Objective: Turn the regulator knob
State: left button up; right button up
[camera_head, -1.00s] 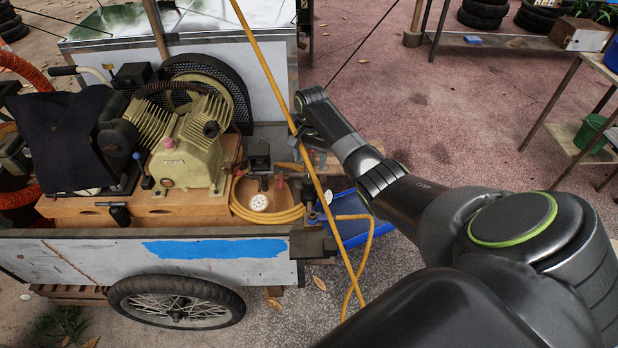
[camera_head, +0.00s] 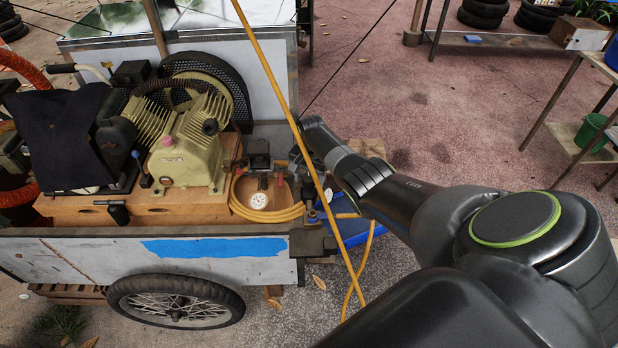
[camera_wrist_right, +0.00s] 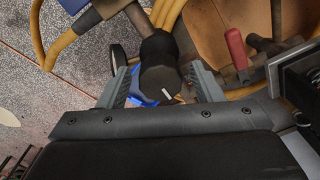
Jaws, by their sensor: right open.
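The black regulator knob (camera_wrist_right: 160,72) with a short white mark shows in the right wrist view, with a blue part partly hidden below it. My right gripper (camera_wrist_right: 161,88) is open, with one finger on each side of the knob. Small gaps seem to show between the fingers and the knob; I cannot tell whether either touches it. In the head view my right gripper (camera_head: 305,178) is at the right end of the cart, beside the fittings, and the knob is hard to make out there. My left gripper is not in view.
A white-faced gauge (camera_head: 259,201) and coiled yellow hose (camera_head: 268,215) lie left of the gripper. A red-handled valve (camera_wrist_right: 236,48) is close by in the wrist view. The compressor (camera_head: 185,150) stands on the cart. A yellow hose (camera_head: 268,75) crosses in front of the arm.

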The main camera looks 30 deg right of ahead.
jog(key=shift+c, duration=0.4)
jog(key=c, duration=0.9)
